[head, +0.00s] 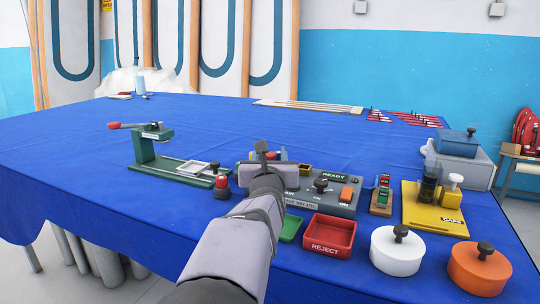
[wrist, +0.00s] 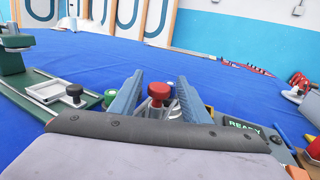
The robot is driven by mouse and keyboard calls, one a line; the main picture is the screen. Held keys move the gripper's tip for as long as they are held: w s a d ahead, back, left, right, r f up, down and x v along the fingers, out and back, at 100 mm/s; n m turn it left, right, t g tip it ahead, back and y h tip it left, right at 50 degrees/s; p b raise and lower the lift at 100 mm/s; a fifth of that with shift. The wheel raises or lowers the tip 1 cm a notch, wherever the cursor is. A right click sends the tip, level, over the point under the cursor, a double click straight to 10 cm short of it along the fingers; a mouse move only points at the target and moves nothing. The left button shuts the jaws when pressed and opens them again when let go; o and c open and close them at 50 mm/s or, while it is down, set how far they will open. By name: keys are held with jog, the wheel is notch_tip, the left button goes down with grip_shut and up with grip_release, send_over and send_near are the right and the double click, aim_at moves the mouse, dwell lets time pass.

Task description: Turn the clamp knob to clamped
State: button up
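A black knob (wrist: 74,91) stands on the green fixture (wrist: 30,92), next to its pale tray; no clamp label is readable. Another black knob (head: 320,184) sits on the grey control box (head: 343,208). I cannot tell which is the clamp knob. My gripper (head: 265,152) is above the box's left part, right of the fixture, and hides what lies behind it. In the wrist view its two fingers (wrist: 156,82) are spread apart. A red knob (wrist: 158,91) shows in the gap between them; contact is not visible.
The box carries a READY sign (head: 333,176) and an orange switch (head: 346,194). A red REJECT tray (head: 329,235), white canister (head: 397,254), orange canister (head: 480,270) and yellow stand (head: 432,208) crowd the front right.

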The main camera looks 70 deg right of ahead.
aim_at(270, 156)
jog(key=shift+a, duration=0.1)
jog(key=shift+b+v, duration=0.35)
jog(key=shift+v, duration=3.2)
